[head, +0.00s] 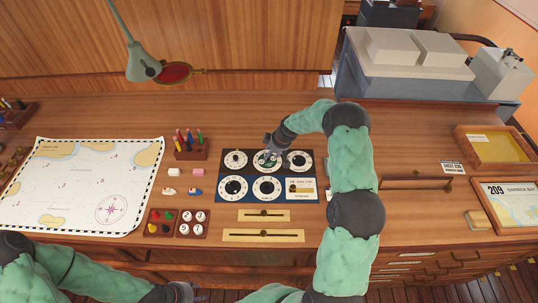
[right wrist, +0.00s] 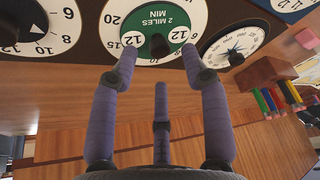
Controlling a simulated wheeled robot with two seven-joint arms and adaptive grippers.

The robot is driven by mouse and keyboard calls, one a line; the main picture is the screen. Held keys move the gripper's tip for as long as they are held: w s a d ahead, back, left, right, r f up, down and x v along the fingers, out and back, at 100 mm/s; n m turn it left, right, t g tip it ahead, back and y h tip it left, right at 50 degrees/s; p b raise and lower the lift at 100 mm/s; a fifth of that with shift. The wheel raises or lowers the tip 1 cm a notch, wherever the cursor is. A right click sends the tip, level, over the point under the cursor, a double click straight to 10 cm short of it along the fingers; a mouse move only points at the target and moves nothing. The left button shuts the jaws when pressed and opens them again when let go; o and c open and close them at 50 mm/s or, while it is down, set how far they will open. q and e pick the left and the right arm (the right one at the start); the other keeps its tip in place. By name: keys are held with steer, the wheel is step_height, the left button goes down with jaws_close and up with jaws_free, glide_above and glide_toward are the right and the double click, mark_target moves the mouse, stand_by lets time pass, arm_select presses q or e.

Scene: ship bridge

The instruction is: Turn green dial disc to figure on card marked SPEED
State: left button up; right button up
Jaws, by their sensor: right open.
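The green dial disc (head: 268,161) is the middle of the upper row on the dark dial panel (head: 252,175). In the right wrist view the disc (right wrist: 158,22) carries "2 MILES MIN" and two white spots reading 12, with a black knob (right wrist: 158,45) at its centre. Contact cannot be told. My left gripper (head: 172,292) is low at the bottom edge.
Other white dials (head: 235,188) surround the disc. A pencil block (head: 191,152) stands left of the panel. A chart (head: 85,185) covers the left of the desk. Brass slide strips (head: 263,235) lie below. A lamp (head: 143,66) overhangs the back.

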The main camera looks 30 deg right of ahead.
steer(key=shift+x, duration=1.4)
jaws_close()
steer(key=n+b, duration=0.1)
steer(key=b, duration=0.2)
steer(key=n+y+b, duration=0.1)
steer(key=n+b, duration=0.1)
steer(key=b, duration=0.1)
steer(key=n+g+b, duration=0.1)
steer(key=b, duration=0.2)
steer(key=shift+w+d+f+n, duration=0.1)
steer(key=shift+w+f+n, duration=0.05)
steer(key=shift+f+n, duration=0.15)
steer(key=shift+r+n+y+b, duration=0.1)
steer(key=shift+n+y+b, duration=0.4)
steer(key=shift+n+b, duration=0.55)
steer(key=shift+r+n+g+b, duration=0.1)
steer(key=shift+n+g+b, duration=0.4)
steer(key=shift+n+b, duration=0.1)
